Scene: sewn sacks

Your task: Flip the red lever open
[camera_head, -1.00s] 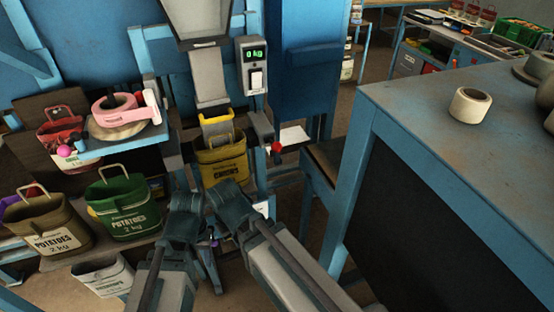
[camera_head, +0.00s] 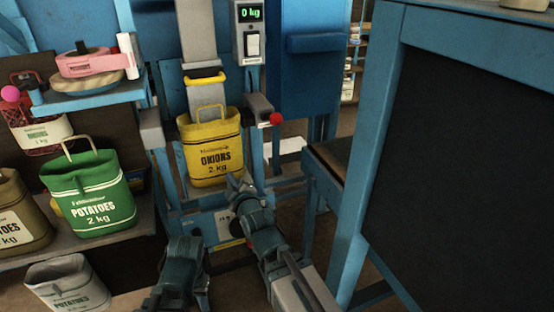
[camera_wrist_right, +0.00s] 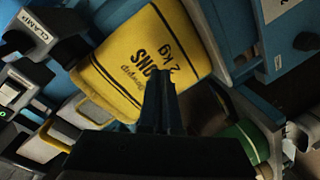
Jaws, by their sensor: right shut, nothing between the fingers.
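The red lever shows in the head view as a red ball knob (camera_head: 276,119) on the end of a short grey bar. It sits right of the yellow onions sack (camera_head: 214,150), below the scale display. My right gripper (camera_head: 238,184) is shut and empty, below and left of the knob, in front of the sack's lower right corner. In the right wrist view its shut fingers (camera_wrist_right: 158,95) point at the yellow sack (camera_wrist_right: 140,60); the red knob does not show there. My left gripper (camera_head: 187,265) is low in the head view, and its jaw opening cannot be made out.
The scale display (camera_head: 250,14) reads 0 kg. A yellow-edged chute (camera_head: 205,82) hangs over the sack. A green potatoes sack (camera_head: 90,195) and a brown sack (camera_head: 18,215) stand left. A blue bench (camera_head: 378,120) stands close on the right. A clamp label (camera_wrist_right: 38,28) shows beside the sack.

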